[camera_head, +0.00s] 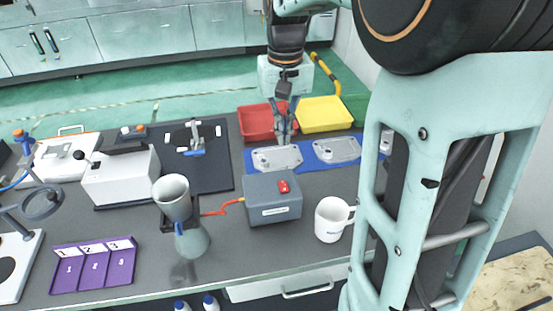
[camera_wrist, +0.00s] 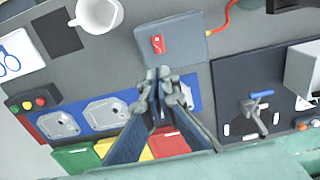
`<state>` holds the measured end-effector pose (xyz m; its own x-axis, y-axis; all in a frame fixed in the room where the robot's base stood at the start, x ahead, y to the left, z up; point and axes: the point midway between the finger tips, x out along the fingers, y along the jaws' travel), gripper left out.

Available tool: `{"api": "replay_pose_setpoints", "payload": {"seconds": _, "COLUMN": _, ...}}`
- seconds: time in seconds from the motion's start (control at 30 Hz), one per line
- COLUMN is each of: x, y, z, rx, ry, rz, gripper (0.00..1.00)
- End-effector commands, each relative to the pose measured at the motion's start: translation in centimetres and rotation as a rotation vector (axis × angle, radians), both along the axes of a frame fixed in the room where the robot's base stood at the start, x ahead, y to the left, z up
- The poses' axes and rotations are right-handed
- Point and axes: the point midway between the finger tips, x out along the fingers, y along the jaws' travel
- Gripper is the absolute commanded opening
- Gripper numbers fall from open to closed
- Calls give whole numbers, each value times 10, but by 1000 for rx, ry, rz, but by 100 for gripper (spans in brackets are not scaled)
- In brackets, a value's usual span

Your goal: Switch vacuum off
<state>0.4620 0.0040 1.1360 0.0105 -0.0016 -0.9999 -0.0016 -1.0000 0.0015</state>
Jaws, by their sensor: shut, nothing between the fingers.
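The vacuum unit is probably the grey box (camera_head: 272,209) with a label on its front and a red switch (camera_head: 284,187) on its top. A red hose (camera_head: 222,208) runs from its left side toward a grey cup-like funnel (camera_head: 173,198) above a flask (camera_head: 192,243). The box (camera_wrist: 190,45) and its red switch (camera_wrist: 158,43) also show in the wrist view. I cannot tell the switch's position. My gripper (camera_head: 284,138) is shut and empty, pointing down behind the box, over the blue mat. In the wrist view its fingertips (camera_wrist: 163,73) appear near the box's edge, apart from the switch.
Flat metal castings (camera_head: 277,158) lie on the blue mat (camera_head: 309,165). A red bin (camera_head: 256,124) and a yellow bin (camera_head: 325,114) stand behind. A white mug (camera_head: 331,219) is right of the box. A purple numbered tray (camera_head: 93,266) lies front left.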

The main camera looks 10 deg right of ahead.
Motion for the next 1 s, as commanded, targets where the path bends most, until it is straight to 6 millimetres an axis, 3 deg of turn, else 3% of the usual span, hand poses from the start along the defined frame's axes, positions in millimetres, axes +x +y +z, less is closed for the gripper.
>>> {"api": "replay_pose_setpoints", "payload": {"seconds": 0.27, "x": 0, "y": 0, "z": 0, "rx": 1, "ry": -1, "rz": 1, "gripper": 0}}
{"api": "replay_pose_setpoints", "payload": {"seconds": 0.43, "x": 0, "y": 0, "z": -12, "rx": 1, "ry": 1, "rz": 1, "gripper": 0}}
{"api": "replay_pose_setpoints", "payload": {"seconds": 1.0, "x": 1, "y": 1, "z": -120, "rx": 2, "ry": 2, "rz": 2, "gripper": 0}}
